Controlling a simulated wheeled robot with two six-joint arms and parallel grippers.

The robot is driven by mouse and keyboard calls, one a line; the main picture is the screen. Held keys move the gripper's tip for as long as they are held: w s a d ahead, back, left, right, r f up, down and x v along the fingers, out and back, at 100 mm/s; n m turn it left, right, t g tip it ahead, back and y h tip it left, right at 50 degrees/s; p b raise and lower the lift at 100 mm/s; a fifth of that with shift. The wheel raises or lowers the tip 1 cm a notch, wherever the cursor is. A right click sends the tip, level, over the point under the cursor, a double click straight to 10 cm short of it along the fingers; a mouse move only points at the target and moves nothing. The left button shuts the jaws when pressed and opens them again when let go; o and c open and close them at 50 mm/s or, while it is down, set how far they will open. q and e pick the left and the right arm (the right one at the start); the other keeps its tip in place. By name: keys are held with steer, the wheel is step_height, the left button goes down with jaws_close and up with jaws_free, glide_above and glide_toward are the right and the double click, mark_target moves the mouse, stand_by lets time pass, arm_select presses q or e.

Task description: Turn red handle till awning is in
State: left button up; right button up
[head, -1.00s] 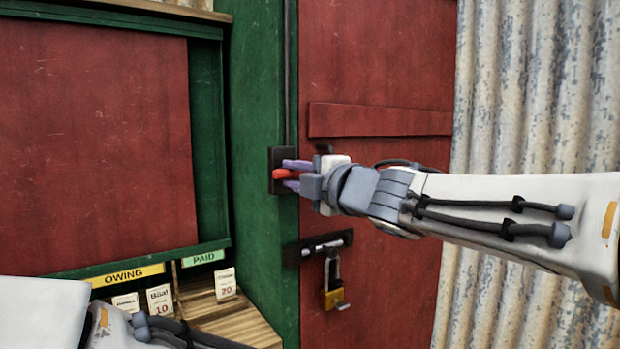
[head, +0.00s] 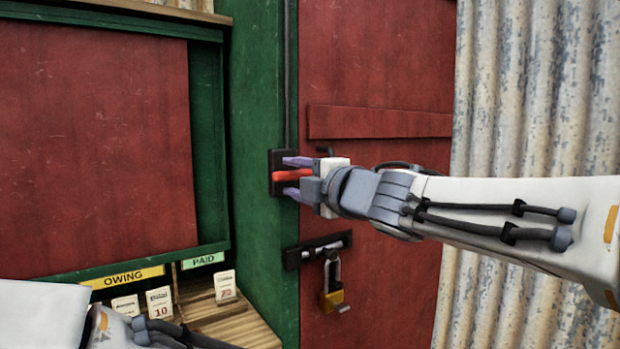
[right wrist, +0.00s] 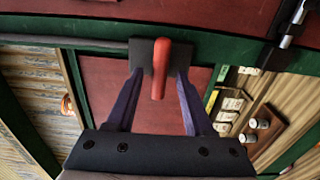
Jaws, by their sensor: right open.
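The red handle (head: 292,176) sits on a dark plate (head: 276,158) on the green post, and it lies level in the head view. In the right wrist view the red handle (right wrist: 159,75) points toward my gripper from the dark plate (right wrist: 146,52). My right gripper (head: 297,176) is open, with its purple fingers on either side of the handle; in the right wrist view (right wrist: 158,82) gaps show between fingers and handle. My left arm shows at the lower left, but its gripper is out of view. No awning can be made out.
A red door (head: 380,70) with a bolt and brass padlock (head: 332,297) is below and behind my right arm. A wooden counter (head: 235,325) with price cards stands at lower left under OWING and PAID labels. Corrugated metal (head: 540,100) lines the right.

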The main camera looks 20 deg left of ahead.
steer(key=v, duration=1)
steer(key=shift+p, duration=0.3)
steer(key=shift+s+d, duration=0.15)
steer(key=d+f+m+g+h, duration=0.1)
steer(key=d+f+m+h, duration=0.2)
steer(key=f+m, duration=0.3)
steer(key=s+d+f+m+h, duration=0.1)
steer(key=d+f+m+h, duration=0.25)
steer(key=f, duration=0.55)
steer(key=d+f+m+g+h, duration=0.1)
steer(key=d+f+m+h, duration=0.2)
steer(key=f+m, duration=0.3)
steer(key=s+d+f+m+g+h, duration=0.25)
steer(key=s+f+g, duration=0.25)
steer(key=s+f, duration=0.4)
steer(key=s+d+f+m+g+h, duration=0.1)
steer(key=s+d+f+m+g, duration=0.25)
steer(key=s+f, duration=0.6)
step_height(320, 180, up, 18)
steer(key=s+p, duration=0.1)
steer(key=p, duration=1.4)
steer(key=shift+s+d+p, duration=0.35)
steer(key=shift+s+d, duration=0.05)
